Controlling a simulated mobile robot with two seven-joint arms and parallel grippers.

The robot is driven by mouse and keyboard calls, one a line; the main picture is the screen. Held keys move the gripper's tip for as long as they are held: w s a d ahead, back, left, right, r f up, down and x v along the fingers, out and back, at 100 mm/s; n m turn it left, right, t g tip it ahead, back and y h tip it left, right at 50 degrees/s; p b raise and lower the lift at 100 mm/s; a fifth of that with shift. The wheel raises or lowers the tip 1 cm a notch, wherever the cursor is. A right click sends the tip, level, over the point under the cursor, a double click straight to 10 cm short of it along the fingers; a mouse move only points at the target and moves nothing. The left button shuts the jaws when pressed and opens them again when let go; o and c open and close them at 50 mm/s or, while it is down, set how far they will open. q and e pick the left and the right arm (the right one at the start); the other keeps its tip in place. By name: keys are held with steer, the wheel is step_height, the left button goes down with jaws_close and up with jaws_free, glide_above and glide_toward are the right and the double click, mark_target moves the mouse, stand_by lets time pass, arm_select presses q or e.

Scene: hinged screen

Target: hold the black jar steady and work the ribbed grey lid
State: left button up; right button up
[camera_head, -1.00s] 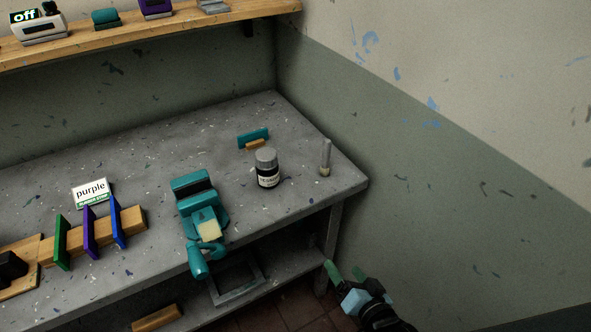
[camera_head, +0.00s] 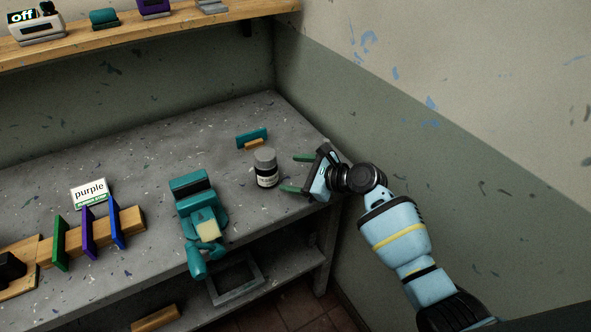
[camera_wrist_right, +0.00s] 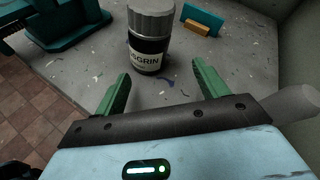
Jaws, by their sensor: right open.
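The black jar (camera_head: 267,178) stands upright on the grey table, with a pale label band. The ribbed grey lid (camera_head: 264,158) sits on top of it. In the right wrist view the jar (camera_wrist_right: 149,52) stands just beyond the fingertips, with its lid (camera_wrist_right: 151,18) at the top edge. My right gripper (camera_head: 294,173) is open, its green fingers level with the table and pointing at the jar from the right. The jar is not between the fingers. In the right wrist view the gripper (camera_wrist_right: 165,80) is empty. My left gripper is not in view.
A teal vise (camera_head: 195,200) stands left of the jar. A teal and wooden piece (camera_head: 252,138) lies behind it. A grey cylinder (camera_wrist_right: 297,104) stands right of my right gripper. Colored panels (camera_head: 89,230) stand at the left. Bare table (camera_head: 150,165) lies behind the vise.

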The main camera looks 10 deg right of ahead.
mark_target(276, 172)
steer(key=r+m+g+y, duration=0.1)
steer(key=g, duration=0.1)
steer(key=shift+a+r+m+g, duration=0.1)
steer(key=shift+r+m+g, duration=0.05)
steer(key=shift+m+g, duration=0.25)
steer(key=shift+x, duration=4)
steer(key=shift+r, duration=0.15)
steer(key=c, duration=1.2)
